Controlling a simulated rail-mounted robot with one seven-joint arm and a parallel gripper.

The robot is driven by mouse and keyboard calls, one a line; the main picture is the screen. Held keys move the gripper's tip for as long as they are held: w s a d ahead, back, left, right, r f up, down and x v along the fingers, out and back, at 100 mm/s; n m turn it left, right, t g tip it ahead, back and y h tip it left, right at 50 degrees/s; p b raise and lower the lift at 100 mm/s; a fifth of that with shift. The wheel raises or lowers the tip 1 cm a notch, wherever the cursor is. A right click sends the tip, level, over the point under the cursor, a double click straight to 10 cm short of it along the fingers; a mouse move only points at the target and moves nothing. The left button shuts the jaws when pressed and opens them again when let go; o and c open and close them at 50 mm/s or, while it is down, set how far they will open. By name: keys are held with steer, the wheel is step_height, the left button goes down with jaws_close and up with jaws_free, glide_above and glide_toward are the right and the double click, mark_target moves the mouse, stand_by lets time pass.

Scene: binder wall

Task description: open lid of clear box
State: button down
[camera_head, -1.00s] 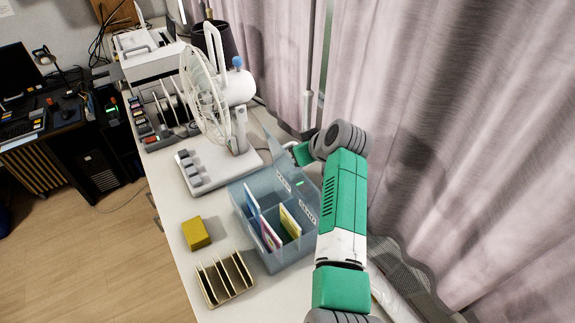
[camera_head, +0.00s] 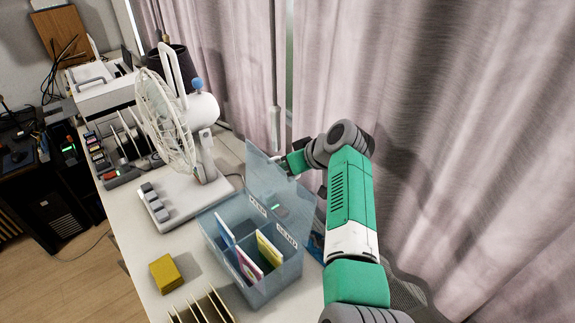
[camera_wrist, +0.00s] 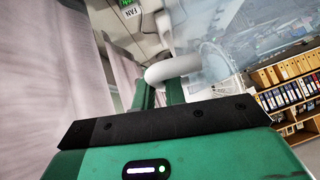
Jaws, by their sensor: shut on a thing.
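The clear bluish box (camera_head: 228,268) stands on the white table with its top open. Its clear lid (camera_head: 262,172) stands raised on the curtain side, roughly upright. In the head view my gripper (camera_head: 290,165) is by the lid's upper part, with its fingertips hard to make out. In the wrist view my gripper's green fingers (camera_wrist: 160,94) are closed at a white curved bar (camera_wrist: 172,68), beside a clear panel (camera_wrist: 232,38) that looks like the lid. Colored cards (camera_head: 268,250) stand inside the box's compartments.
A white fan (camera_head: 180,125) stands behind the box. A yellow block (camera_head: 165,273) and a slotted rack (camera_head: 205,308) lie left and in front. Curtains (camera_head: 450,120) hang close on the right. Bare table shows between the yellow block and the fan.

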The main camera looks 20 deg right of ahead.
steer(key=shift+f, duration=0.1)
steer(key=c, duration=1.7)
jaws_free()
steer(key=v, duration=0.7)
steer(key=shift+s+d+r, duration=0.1)
steer(key=shift+s+r, duration=0.15)
steer(key=shift+r, duration=0.05)
